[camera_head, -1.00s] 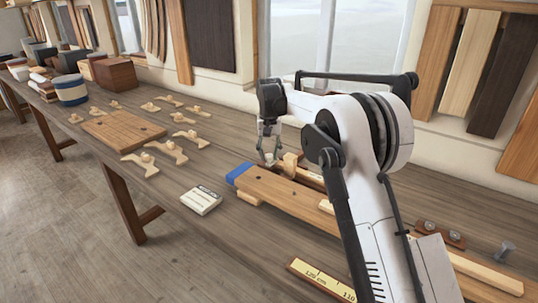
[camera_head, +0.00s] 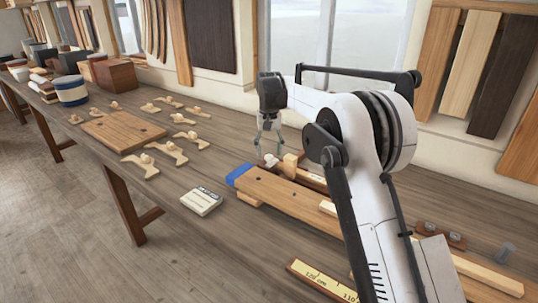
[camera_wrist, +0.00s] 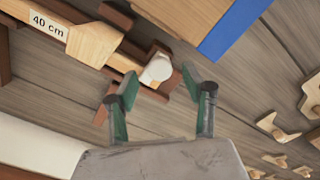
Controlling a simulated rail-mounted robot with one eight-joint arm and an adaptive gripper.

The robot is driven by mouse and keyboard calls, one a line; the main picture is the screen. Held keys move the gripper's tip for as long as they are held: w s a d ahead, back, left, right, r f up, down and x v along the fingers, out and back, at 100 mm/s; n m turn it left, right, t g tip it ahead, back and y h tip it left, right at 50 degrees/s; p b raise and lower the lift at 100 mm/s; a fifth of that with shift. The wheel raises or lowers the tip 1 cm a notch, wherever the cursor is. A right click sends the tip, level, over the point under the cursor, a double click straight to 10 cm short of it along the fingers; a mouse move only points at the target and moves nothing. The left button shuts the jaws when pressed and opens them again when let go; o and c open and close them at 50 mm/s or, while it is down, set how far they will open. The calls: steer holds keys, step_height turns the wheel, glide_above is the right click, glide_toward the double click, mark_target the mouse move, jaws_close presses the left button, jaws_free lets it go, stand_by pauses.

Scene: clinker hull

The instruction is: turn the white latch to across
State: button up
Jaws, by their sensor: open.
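The white latch (camera_wrist: 157,70) shows in the wrist view as a small rounded white piece with a tan end, beside a dark brown wooden part. In the head view the latch (camera_head: 270,160) is a small pale spot at the left end of the wooden fixture. My gripper (camera_wrist: 161,84) is open, its two green-padded fingers apart on either side of the latch's near end, holding nothing. In the head view my gripper (camera_head: 268,148) is just above the latch, pointing down. I cannot tell whether the fingers touch it.
A wooden plank with a blue end (camera_head: 239,174) lies in front of the latch. The bench's front left area is partly clear.

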mark_target(269, 156)
step_height(269, 156, up, 10)
stand_by(0.4)
steer(key=shift+f, duration=0.1)
steer(key=s+d+r+t, duration=0.1)
steer(key=s+d+r, duration=0.35)
steer(key=s, duration=0.25)
steer(key=s+d+r+m+t, duration=0.1)
steer(key=s+d+r, duration=0.2)
steer(key=s+d, duration=0.4)
steer(key=s+d+r+t, duration=0.2)
steer(key=s+d+r, duration=0.25)
steer(key=s, duration=0.35)
steer(key=s+d+f+t, duration=0.1)
steer(key=s+d+f, duration=0.1)
steer(key=s+f, duration=0.3)
steer(key=s+d+f+t, duration=0.1)
steer(key=s+d+f, duration=0.2)
steer(key=s, duration=0.9)
steer(key=s+d+f+t, duration=0.1)
steer(key=s+d+f, duration=0.2)
steer(key=s+f, duration=0.3)
steer(key=s, duration=0.3)
steer(key=shift+s+d+f+m, duration=0.25)
steer(key=shift+s+f+m, duration=0.05)
steer(key=shift+f+m, duration=0.1)
